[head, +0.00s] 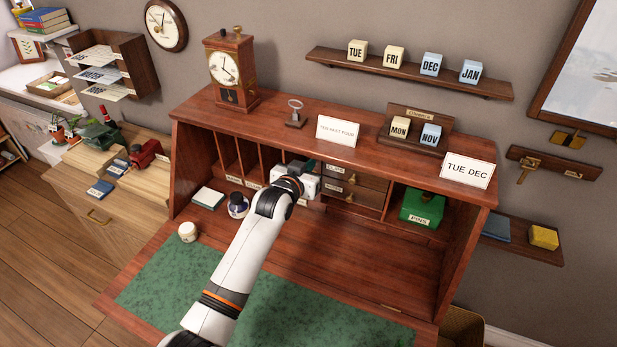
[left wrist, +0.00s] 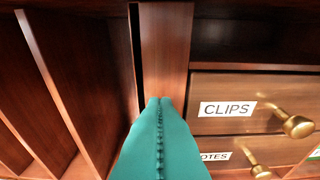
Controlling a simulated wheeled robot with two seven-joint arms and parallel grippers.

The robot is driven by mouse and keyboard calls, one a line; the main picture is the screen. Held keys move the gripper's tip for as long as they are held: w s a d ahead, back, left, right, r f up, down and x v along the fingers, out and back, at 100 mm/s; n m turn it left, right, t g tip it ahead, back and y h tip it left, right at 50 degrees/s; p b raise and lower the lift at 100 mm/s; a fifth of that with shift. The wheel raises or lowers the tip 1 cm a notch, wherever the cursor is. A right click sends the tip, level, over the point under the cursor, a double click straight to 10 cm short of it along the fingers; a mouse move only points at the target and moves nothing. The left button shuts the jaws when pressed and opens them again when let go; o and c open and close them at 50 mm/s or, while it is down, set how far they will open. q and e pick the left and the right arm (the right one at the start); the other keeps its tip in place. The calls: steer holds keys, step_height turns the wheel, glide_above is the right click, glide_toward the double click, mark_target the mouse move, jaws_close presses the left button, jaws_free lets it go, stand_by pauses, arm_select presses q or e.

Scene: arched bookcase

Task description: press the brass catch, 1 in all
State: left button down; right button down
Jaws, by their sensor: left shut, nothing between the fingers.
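I cannot make out the brass catch for sure in either view. My left gripper (head: 298,173) reaches into the desk's upper part, between the upright dividers and the small drawers. In the left wrist view its teal fingers (left wrist: 160,104) are shut together and empty. Their tips are in front of a narrow upright wooden post (left wrist: 166,50), seemingly close to it; I cannot tell whether they touch. A dark gap runs along the post's left side. The fingers and arm hide what lies directly behind them. My right gripper is not in view.
The CLIPS drawer (left wrist: 270,104), with a brass knob, is right of the fingers. An ink bottle (head: 237,205) and a white jar (head: 188,232) stand near my arm. A green box (head: 424,208) sits at right. The green desk mat (head: 300,310) is largely clear.

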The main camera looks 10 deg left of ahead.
arm_select(q)
step_height(320, 180, down, 4)
steer(key=shift+s, duration=0.15)
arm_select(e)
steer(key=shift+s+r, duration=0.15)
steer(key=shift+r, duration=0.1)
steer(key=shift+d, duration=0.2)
